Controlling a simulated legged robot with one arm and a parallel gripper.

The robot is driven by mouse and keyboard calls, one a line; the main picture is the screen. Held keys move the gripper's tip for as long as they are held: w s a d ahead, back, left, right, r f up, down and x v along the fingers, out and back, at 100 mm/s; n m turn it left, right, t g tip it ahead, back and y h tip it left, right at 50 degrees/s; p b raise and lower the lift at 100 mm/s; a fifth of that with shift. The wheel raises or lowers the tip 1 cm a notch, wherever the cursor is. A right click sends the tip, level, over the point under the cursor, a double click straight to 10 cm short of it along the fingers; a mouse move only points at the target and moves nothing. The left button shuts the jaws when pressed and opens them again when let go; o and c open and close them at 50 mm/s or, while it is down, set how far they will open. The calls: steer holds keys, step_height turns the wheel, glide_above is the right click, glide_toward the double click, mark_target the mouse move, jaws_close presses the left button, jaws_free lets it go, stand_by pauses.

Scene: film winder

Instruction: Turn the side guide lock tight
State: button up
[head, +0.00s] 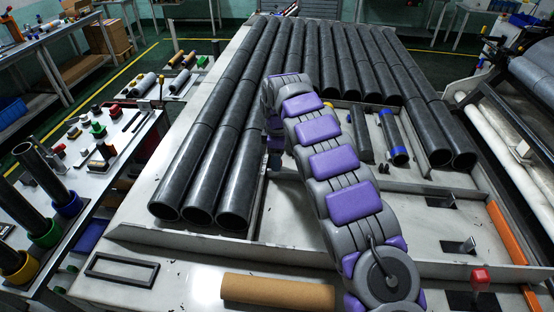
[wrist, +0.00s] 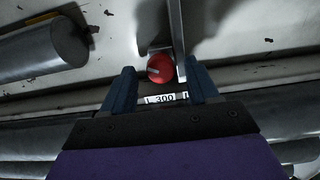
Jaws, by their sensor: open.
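A round red knob (wrist: 161,69), which looks like the side guide lock, sits beside an upright metal plate (wrist: 178,38) in the wrist view. A lighter bar or slot mark shows on its face. My gripper (wrist: 160,76) is open, with one blue finger on each side of the knob. The knob appears between the fingertips, nearer the middle; I cannot tell whether either finger touches it. In the head view my purple and grey arm bends down at the middle of the bed, and the fingers and this knob are hidden.
A scale label reading 300 (wrist: 165,98) lies just below the knob. A dark cylinder (wrist: 38,48) lies at upper left. Rows of dark tubes (head: 232,185) fill the bed. A brown roll (head: 278,292) lies in front, and another red-topped part (head: 480,276) stands at right.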

steer(key=shift+f, duration=0.2)
steer(key=c, duration=1.1)
steer(key=shift+o, duration=0.2)
